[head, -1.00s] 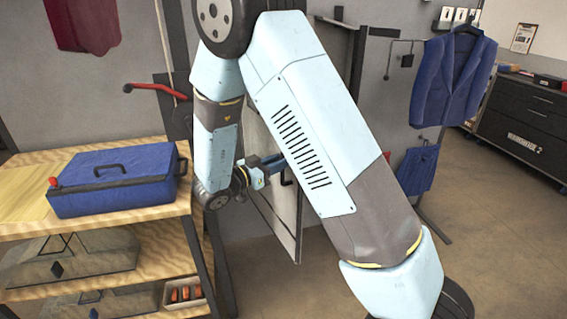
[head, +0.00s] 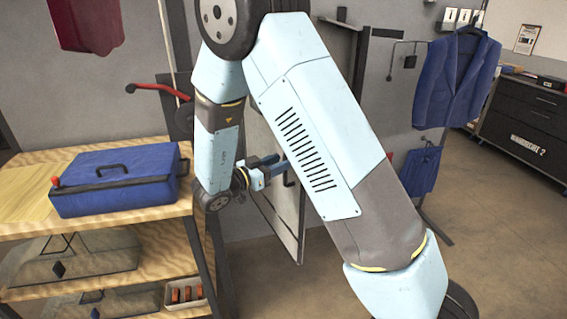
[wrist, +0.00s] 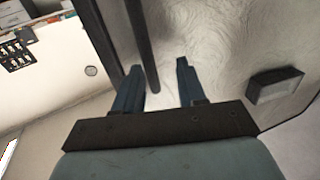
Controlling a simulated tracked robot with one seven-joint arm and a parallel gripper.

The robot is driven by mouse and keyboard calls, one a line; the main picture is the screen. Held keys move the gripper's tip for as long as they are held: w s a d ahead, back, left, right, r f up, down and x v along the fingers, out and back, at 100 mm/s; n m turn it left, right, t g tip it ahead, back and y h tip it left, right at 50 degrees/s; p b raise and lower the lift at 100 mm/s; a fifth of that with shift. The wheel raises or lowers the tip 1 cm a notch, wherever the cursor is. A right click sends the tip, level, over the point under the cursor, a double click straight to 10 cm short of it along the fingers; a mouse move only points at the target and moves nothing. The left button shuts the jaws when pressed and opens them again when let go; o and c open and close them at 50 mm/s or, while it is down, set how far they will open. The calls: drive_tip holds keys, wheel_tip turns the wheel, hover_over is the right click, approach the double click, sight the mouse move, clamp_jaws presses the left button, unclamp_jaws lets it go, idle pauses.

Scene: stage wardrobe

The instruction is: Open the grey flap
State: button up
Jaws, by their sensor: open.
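The grey flap (head: 286,222) is a pale, dark-edged panel in the head view, partly hidden behind my arm. Its streaked face fills much of the wrist view (wrist: 215,40). A dark bar handle (wrist: 138,40) stands at the flap and its end reaches between my fingers, closer to the left one; part of it shows in the head view (head: 288,181). My gripper (wrist: 159,66) is open around the bar's end, not clamped on it. I cannot tell whether a finger touches it. In the head view, my gripper (head: 276,166) is beside the flap. How far the flap stands open is unclear.
A dark block (wrist: 275,86) sits on the flap's face. A wooden shelf unit (head: 30,199) with a blue case (head: 115,184) stands left of my gripper. A red lever (head: 158,90) juts from the wall above.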

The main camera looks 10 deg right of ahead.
drive_tip(key=v, duration=1.3)
drive_tip(key=shift+a, duration=0.1)
